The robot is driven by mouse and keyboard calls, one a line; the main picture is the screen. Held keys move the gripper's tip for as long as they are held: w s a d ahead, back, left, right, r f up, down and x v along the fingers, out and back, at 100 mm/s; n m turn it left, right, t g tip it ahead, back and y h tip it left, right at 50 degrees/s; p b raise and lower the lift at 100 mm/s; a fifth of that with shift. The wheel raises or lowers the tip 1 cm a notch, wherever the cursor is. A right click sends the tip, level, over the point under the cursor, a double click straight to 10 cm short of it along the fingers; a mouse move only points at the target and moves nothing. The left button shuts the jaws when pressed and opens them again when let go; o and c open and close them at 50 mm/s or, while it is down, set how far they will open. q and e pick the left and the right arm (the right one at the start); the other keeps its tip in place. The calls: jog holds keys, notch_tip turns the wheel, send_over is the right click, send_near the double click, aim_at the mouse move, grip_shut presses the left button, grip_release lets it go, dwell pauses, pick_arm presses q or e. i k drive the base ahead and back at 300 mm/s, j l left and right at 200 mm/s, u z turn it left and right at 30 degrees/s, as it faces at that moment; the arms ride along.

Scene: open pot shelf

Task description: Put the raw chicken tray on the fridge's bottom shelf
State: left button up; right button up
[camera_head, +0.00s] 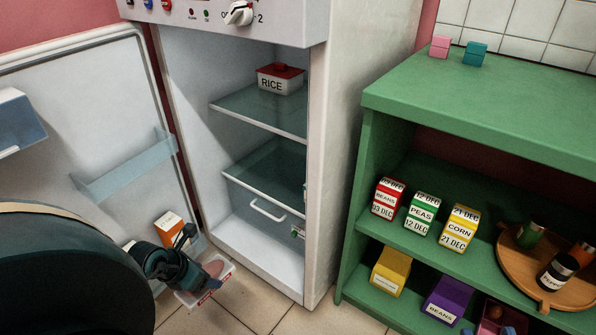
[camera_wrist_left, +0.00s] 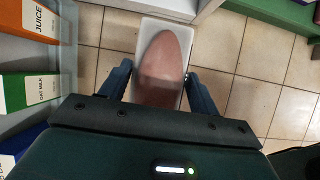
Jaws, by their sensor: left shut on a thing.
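The raw chicken tray (camera_head: 214,286) is a shallow white tray holding a pink piece of meat; it fills the middle of the left wrist view (camera_wrist_left: 158,60). My left gripper (camera_wrist_left: 157,80) is shut on the tray, one finger on each side. In the head view my left gripper (camera_head: 185,262) holds it at the lower left, in front of the open door and beside the fridge opening. The fridge (camera_head: 322,150) stands open. Its lowest surface (camera_head: 258,248) lies below a glass shelf and a white handle (camera_head: 267,210). I see no right gripper.
A rice box (camera_head: 280,80) sits on the fridge's upper shelf. A small item (camera_head: 298,231) is low at the right wall. The open door (camera_head: 85,130) has bins; a juice carton (camera_wrist_left: 40,18) stands near my gripper. A green shelf (camera_head: 470,115) with several boxes stands right.

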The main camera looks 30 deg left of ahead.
aim_at(284, 184)
jog(key=i+j, duration=0.25)
jog(key=i, duration=0.2)
jog(key=i+j, duration=0.2)
jog(key=i, duration=0.3)
